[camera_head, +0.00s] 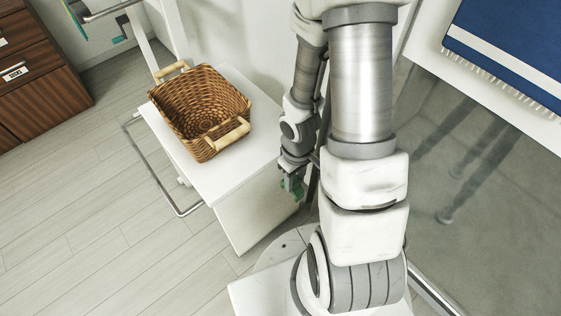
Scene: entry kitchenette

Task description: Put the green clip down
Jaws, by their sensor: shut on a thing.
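My gripper (291,178) points downward just right of the white cabinet, partly hidden by my own arm. It is shut on a small green clip (298,188), which shows at its fingertips. The clip is close to the right edge of the white cabinet top (240,172). I cannot tell whether the clip touches the cabinet.
A wicker basket (181,112) with wooden handles stands on the back part of the cabinet top; the front part is bare. A metal rail (158,178) runs along the cabinet's left side. Brown drawers (45,85) stand at far left. The wooden floor (90,220) is clear.

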